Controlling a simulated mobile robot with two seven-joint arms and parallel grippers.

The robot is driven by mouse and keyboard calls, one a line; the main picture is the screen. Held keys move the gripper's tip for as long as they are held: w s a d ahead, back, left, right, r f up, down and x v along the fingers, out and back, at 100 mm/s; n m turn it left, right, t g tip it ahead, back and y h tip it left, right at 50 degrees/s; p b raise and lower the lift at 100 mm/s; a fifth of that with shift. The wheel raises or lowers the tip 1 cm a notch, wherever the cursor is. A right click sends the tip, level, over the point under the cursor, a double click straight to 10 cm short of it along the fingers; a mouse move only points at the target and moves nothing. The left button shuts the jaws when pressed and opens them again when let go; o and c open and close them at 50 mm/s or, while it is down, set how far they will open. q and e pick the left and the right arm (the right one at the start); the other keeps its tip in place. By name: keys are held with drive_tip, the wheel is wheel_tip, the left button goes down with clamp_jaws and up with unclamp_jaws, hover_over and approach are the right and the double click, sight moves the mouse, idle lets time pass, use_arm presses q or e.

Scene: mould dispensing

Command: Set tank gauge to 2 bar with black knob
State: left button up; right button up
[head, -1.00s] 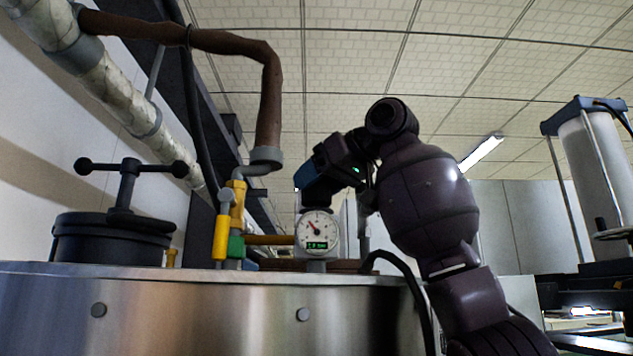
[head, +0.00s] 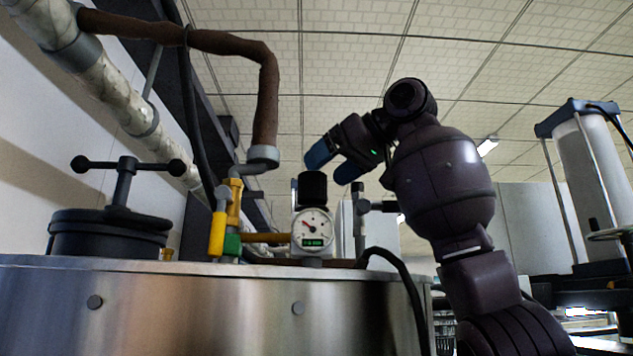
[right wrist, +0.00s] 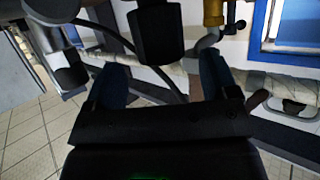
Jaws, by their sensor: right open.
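The tank gauge (head: 312,232) stands on the steel tank top in the head view. It has a white round dial with a red needle pointing up and left, and a small green display whose digits are too small to read surely. The black knob (head: 312,187) sits upright on top of the gauge; it also shows at the top of the right wrist view (right wrist: 158,30). My right gripper (head: 333,163) is open and empty, above and to the right of the knob, apart from it. In the right wrist view its blue fingers (right wrist: 162,82) are spread, with the knob beyond them. My left gripper is out of view.
The steel tank (head: 200,300) spans the front. A black clamped lid (head: 110,232) is at left. A yellow-handled valve (head: 218,232) stands left of the gauge, under a brown pipe (head: 267,100). A grey fitting (head: 360,205) and a black hose (head: 400,275) are close on the right.

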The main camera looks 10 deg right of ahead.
drive_tip(key=b+v, duration=0.1)
drive_tip(key=v, duration=0.5)
drive_tip(key=shift+s, duration=0.15)
drive_tip(key=shift+d+r, duration=0.1)
drive_tip(key=shift+d, duration=0.05)
idle(0.3)
